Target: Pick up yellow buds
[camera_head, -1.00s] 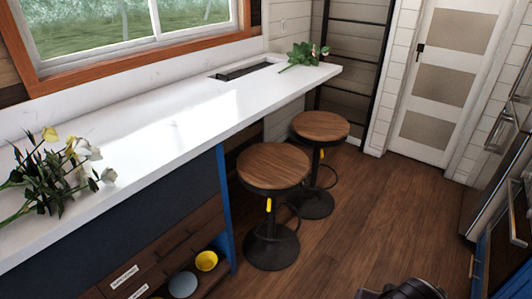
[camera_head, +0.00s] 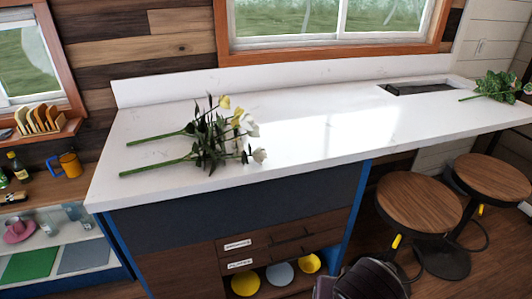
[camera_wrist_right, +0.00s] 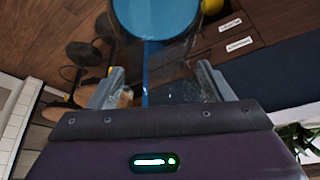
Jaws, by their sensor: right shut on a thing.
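Two yellow buds (camera_head: 224,102) (camera_head: 238,112) show at the top of a bunch of cut stems lying on the white counter (camera_head: 290,150). White blooms (camera_head: 250,128) and dark green leaves lie with them, and the bare stems (camera_head: 152,170) point left. My right gripper (camera_wrist_right: 152,92) is shut on a clear, glass-like thing (camera_wrist_right: 182,68); a round blue part (camera_wrist_right: 155,16) shows above it, and I cannot tell what it is. In the head view only a dark part of my right arm shows at the bottom, apart from the flowers. My left gripper is not in view.
A leafy green plant (camera_head: 492,85) lies at the counter's far right, beside a dark recess (camera_head: 420,89). Two stools (camera_head: 418,202) (camera_head: 490,177) stand at the right. Yellow bowls (camera_head: 245,284) (camera_head: 309,263) and a grey-blue bowl (camera_head: 279,274) sit under the drawers. The counter's middle is clear.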

